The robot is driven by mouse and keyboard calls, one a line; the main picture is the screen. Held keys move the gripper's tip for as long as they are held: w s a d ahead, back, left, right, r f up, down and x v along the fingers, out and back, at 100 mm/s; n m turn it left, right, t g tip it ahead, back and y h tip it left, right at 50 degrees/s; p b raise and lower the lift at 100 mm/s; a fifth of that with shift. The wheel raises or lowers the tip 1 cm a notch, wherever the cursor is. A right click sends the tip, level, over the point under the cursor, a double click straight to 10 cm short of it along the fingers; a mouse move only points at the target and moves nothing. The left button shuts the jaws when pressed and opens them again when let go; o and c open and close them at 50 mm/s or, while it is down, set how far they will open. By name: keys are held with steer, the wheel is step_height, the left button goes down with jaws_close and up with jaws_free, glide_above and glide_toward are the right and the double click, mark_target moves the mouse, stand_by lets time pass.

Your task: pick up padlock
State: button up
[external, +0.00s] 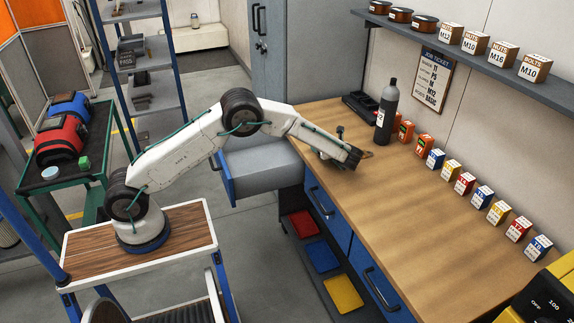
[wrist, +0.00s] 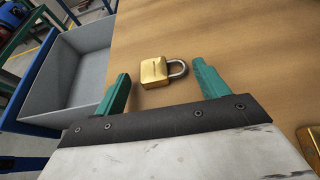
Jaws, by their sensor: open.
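A brass padlock (wrist: 154,72) with a silver shackle lies on the wooden bench top (wrist: 240,40) in the wrist view. My gripper (wrist: 158,82) has its two green fingers spread apart, with the padlock just beyond and between them, not held. The shackle points right, toward the right finger. In the external view my gripper (external: 362,157) is low over the bench top near its left edge, and I cannot make out the padlock there.
An open grey drawer (external: 262,165) juts out left of the bench. A dark bottle (external: 387,112) and several small labelled boxes (external: 465,183) stand along the wall side. A brass-coloured object (wrist: 310,145) sits at the right edge of the wrist view. The bench's front middle is clear.

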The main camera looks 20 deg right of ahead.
steer(key=shift+w+f, duration=0.15)
steer(key=shift+w, duration=0.25)
steer(key=c, duration=0.9)
steer(key=shift+c, duration=0.2)
